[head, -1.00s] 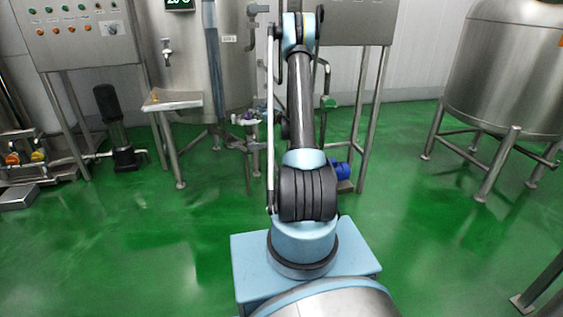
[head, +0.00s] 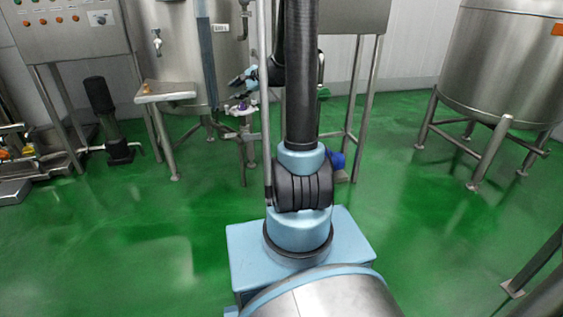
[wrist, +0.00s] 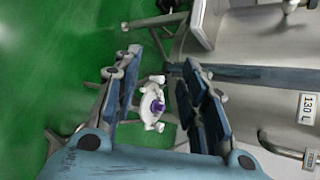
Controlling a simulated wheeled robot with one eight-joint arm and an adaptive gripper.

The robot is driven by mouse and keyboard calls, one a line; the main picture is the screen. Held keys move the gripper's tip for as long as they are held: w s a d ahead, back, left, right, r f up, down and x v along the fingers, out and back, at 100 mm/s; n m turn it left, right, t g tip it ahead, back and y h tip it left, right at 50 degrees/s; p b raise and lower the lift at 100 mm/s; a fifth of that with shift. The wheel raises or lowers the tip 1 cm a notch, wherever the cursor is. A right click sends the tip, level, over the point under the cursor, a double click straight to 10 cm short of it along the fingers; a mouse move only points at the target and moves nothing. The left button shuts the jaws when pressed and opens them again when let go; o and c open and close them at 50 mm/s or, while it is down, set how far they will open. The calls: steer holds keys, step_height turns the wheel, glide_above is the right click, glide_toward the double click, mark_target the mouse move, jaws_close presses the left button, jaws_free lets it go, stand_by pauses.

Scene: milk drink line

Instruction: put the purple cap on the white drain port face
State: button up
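The purple cap (wrist: 158,106) shows in the wrist view against a white fitting with small knobs (wrist: 149,101), between my fingers. I cannot tell whether the cap rests on this fitting or only lines up with it, nor whether the fitting is the drain port face. In the head view the purple cap (head: 243,104) is a small spot on a stand below the steel tank. My gripper (head: 240,81) is just above it there. In the wrist view my gripper (wrist: 160,62) has its two blue-and-grey fingers wide apart, with nothing held.
The steel tank (head: 180,50) stands close behind, with a tap and a small steel side table (head: 166,92) at left. A control box on legs (head: 352,17) stands to the right. Green floor is clear in front.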

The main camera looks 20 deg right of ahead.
steer(key=s+n+g+h, duration=0.35)
steer(key=s+n, duration=0.45)
steer(key=s, duration=1.6)
steer(key=s+d+f+n+g+h, duration=0.1)
steer(key=s+d+f+n+h, duration=0.1)
steer(key=s, duration=0.8)
steer(key=s+d+f+n+g+h, duration=0.1)
steer(key=s+d+f+n, duration=0.3)
steer(key=s, duration=0.7)
step_height(320, 180, down, 3)
steer(key=shift+s+d+r+n+g+h, duration=0.2)
steer(key=shift+d+n+g+h, duration=0.2)
steer(key=shift+d+h, duration=0.55)
steer(key=shift+d, duration=0.15)
steer(key=shift+w+f, duration=0.25)
steer(key=shift+w, duration=0.25)
